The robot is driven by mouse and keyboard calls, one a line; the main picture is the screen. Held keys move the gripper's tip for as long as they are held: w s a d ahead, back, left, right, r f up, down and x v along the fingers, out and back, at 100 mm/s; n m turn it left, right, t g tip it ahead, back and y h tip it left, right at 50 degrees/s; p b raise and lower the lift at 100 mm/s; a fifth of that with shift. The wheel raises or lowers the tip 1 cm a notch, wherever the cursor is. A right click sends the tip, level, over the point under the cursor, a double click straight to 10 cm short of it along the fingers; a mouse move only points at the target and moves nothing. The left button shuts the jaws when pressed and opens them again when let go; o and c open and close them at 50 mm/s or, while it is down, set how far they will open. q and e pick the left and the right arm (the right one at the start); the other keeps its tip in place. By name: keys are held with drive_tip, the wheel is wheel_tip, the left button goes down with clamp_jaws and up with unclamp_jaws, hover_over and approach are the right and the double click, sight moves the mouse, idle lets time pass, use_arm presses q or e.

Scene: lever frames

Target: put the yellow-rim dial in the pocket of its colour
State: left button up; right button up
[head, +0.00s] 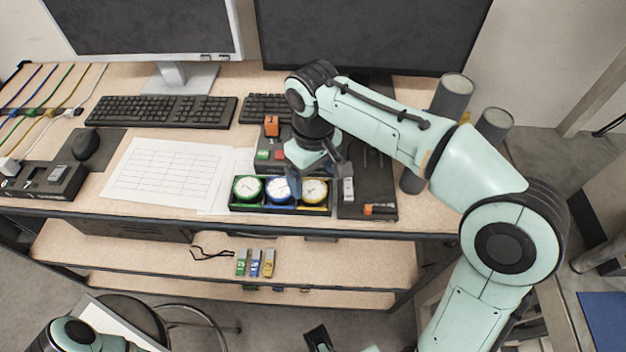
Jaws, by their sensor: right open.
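The yellow-rim dial (314,191) has a pale face and sits at the right end of a dark tray (232,208), in what looks like its yellow-edged pocket. It appears to lie flat. The blue-rim dial (279,190) is in the middle pocket and the green-rim dial (247,189) in the left one. My right gripper (320,181) is open just above the right part of the tray, its fingers spread around the far side of the yellow-rim dial and partly hiding it. I cannot tell if they touch it.
A dark panel with an orange block (271,125) and an orange-ended switch (378,209) lies behind and right of the tray. Keyboards (160,111), monitors and a paper sheet (168,172) surround it. Grey cylinders (452,97) stand at right. A lower shelf (340,265) holds small coloured items.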

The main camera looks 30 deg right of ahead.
sight(313, 189)
wheel_tip(313, 189, up, 8)
drive_tip(key=p, duration=0.1)
drive_tip(key=shift+r+p, duration=0.15)
drive_tip(key=shift+p, duration=0.2)
drive_tip(key=shift+a, duration=0.1)
